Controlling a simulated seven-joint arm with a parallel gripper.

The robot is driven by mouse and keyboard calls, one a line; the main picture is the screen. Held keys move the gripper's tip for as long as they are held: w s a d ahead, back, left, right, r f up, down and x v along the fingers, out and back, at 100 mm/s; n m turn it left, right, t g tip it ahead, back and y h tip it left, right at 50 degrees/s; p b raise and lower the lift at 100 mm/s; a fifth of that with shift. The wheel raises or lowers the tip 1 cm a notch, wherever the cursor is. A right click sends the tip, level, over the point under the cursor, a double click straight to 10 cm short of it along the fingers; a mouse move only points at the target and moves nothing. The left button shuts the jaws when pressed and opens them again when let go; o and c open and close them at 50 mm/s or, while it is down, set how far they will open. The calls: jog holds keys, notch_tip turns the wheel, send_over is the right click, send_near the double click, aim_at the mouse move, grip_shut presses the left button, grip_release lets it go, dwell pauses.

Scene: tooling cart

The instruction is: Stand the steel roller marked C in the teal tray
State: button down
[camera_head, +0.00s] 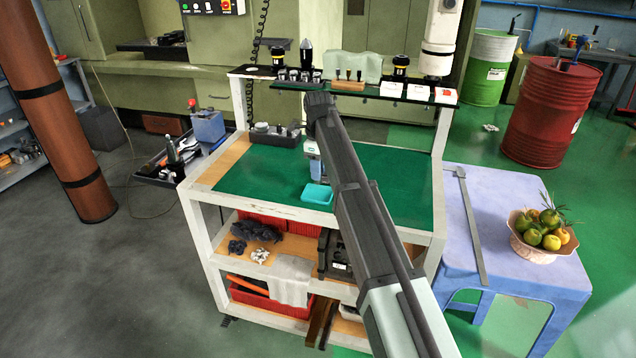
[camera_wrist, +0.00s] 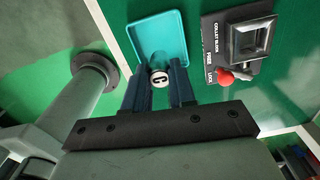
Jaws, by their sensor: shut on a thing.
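My gripper (camera_wrist: 160,88) is shut on the steel roller marked C (camera_wrist: 158,77); the roller's round white end with a black C faces the wrist camera between the fingertips. The teal tray (camera_wrist: 157,14) is a shallow square tray with rounded corners. In the wrist view the roller overlaps the tray's near edge; I cannot tell its height above the tray or bench. In the head view the tray (camera_head: 317,194) lies on the green mat near the cart's front edge. There my arm hides much of the gripper, and I cannot make out the roller.
A collet block (camera_wrist: 240,45) with a red-knobbed lever (camera_wrist: 225,77) stands right of the tray in the wrist view. The green mat (camera_head: 250,175) is clear left of the tray. A dark holder (camera_head: 275,135) sits at the back left, under a raised shelf (camera_head: 385,90) with tooling.

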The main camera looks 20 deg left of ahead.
aim_at(318, 183)
jog(key=shift+f, duration=2.3)
jog(key=shift+f, duration=0.15)
jog(key=c, duration=0.9)
grip_release()
jog(key=shift+c, duration=0.2)
notch_tip(318, 183, up, 12)
jog(key=shift+r, duration=0.15)
